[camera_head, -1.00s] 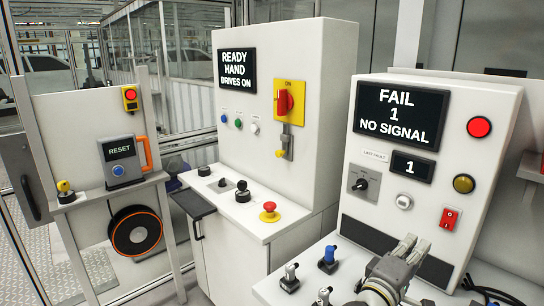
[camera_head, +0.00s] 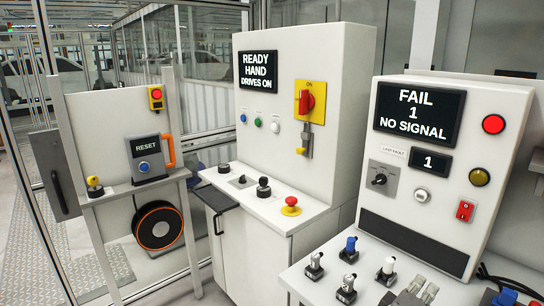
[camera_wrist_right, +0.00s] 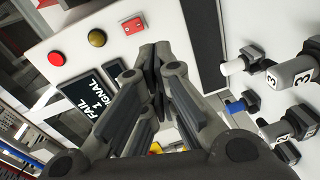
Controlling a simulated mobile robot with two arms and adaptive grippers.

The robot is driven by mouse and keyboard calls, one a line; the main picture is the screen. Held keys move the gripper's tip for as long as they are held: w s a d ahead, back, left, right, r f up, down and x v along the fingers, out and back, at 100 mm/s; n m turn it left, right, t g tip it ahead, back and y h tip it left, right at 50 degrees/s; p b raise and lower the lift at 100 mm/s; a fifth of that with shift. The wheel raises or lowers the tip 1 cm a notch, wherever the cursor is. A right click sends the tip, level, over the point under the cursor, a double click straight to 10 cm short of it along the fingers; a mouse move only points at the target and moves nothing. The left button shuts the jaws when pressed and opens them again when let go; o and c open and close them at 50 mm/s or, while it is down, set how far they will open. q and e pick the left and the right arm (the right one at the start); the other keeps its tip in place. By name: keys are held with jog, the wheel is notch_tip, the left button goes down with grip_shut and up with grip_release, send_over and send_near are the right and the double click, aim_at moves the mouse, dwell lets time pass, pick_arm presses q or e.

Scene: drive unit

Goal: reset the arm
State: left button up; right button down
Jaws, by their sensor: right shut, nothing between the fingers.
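The grey RESET box (camera_head: 149,159) with a blue button (camera_head: 144,167) and an orange handle (camera_head: 168,151) sits on a shelf at the left of the head view. The middle cabinet's screen (camera_head: 258,71) reads READY HAND DRIVES ON. The right console's screen (camera_head: 418,114) reads FAIL 1 NO SIGNAL; that screen (camera_wrist_right: 92,100) also shows in the right wrist view. My right gripper (camera_head: 419,290) is at the bottom edge of the head view, in front of the console and far from the RESET box. In the right wrist view its fingers (camera_wrist_right: 153,55) are together and empty. My left gripper is out of view.
Several plugs, including a blue one (camera_head: 349,250) and a white one (camera_head: 387,270), stand on the console's ledge beside my right gripper. A red mushroom button (camera_head: 290,206) and a yellow-red rotary switch (camera_head: 306,104) are on the middle cabinet. Glass fencing stands behind.

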jog(key=s+a+f+m+g+y, duration=0.3)
jog(key=s+f+y, duration=0.3)
jog(key=s+f, duration=0.7)
jog(key=s+a+f+m+g+y, duration=0.1)
jog(key=s+a+f+g+y, duration=0.2)
jog(key=s+a+f, duration=0.3)
jog(key=s+a+f+m+g+y, duration=0.1)
jog(key=s+a+f+g+y, duration=0.15)
jog(key=s, duration=0.65)
notch_tip(320, 180, down, 25)
jog(key=s, duration=0.1)
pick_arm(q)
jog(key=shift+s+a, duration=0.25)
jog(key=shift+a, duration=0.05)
pick_arm(e)
jog(key=s+d+f+g, duration=0.2)
jog(key=s+f, duration=1.5)
jog(key=shift+n+y, duration=0.3)
jog(key=shift+y, duration=0.05)
